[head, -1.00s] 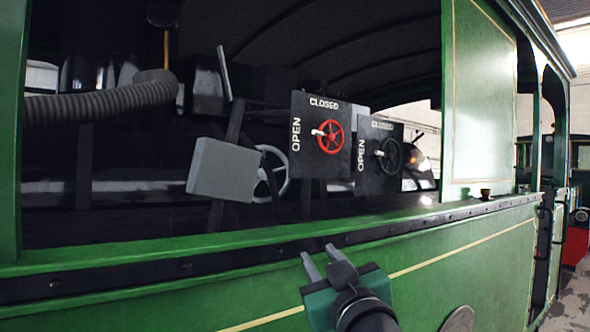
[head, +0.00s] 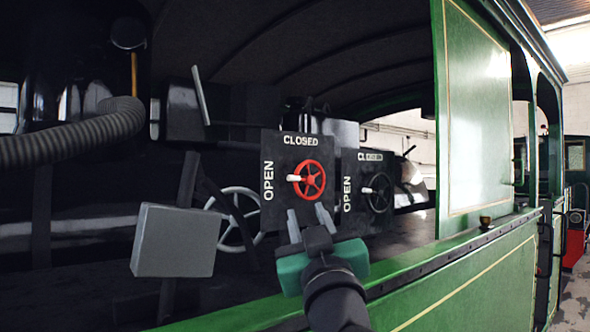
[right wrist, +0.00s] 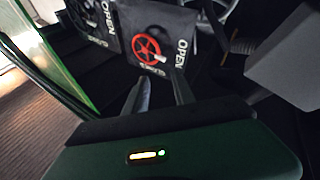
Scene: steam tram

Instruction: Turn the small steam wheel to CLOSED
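A small red wheel (head: 309,180) is mounted on a black panel (head: 250,225) marked CLOSED above and OPEN at left. Its white handle (head: 293,178) points left, towards OPEN. A similar black wheel (head: 378,193) is on a second marked panel just right, its pale handle also to the left. My right gripper (head: 308,216) is just below and in front of the red wheel, fingers apart and empty, apparently not touching it. In the right wrist view the red wheel (right wrist: 146,48) lies ahead of the open fingertips (right wrist: 160,84). My left gripper is not in view.
A grey box (head: 176,240) stands left of the panels, near a larger pale spoked wheel (head: 236,218). A ribbed hose (head: 75,137) runs at upper left. The green cab sill (head: 420,265) lies below my right arm, a green wall (head: 478,120) at right.

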